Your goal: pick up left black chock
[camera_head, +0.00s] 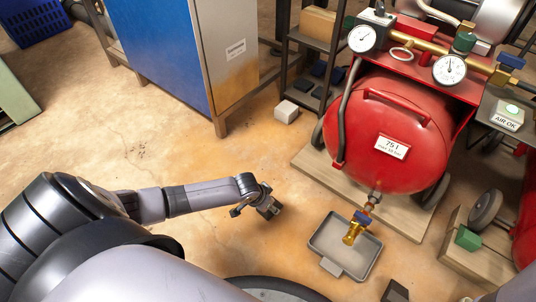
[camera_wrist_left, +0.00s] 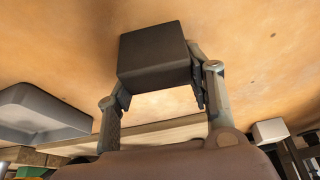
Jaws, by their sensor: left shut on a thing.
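The black chock (camera_wrist_left: 153,54) is a dark block between the two fingers of my left gripper (camera_wrist_left: 158,82) in the left wrist view. The fingers are shut on its two sides. In the head view my left gripper (camera_head: 262,206) is over the tan floor, left of the grey drip tray, and the dark chock (camera_head: 270,209) shows at its tip. I cannot tell how far the chock is above the floor. Another black block (camera_head: 395,291) lies at the bottom edge of the head view, right of the tray. My right gripper is not in view.
A grey tray (camera_head: 323,245) sits on the floor under a brass drain valve (camera_head: 352,232). The red tank (camera_head: 375,130) stands on a wooden board (camera_head: 308,168) behind it. A white block (camera_head: 286,111) lies near the blue cabinet (camera_head: 160,45). The floor to the left is clear.

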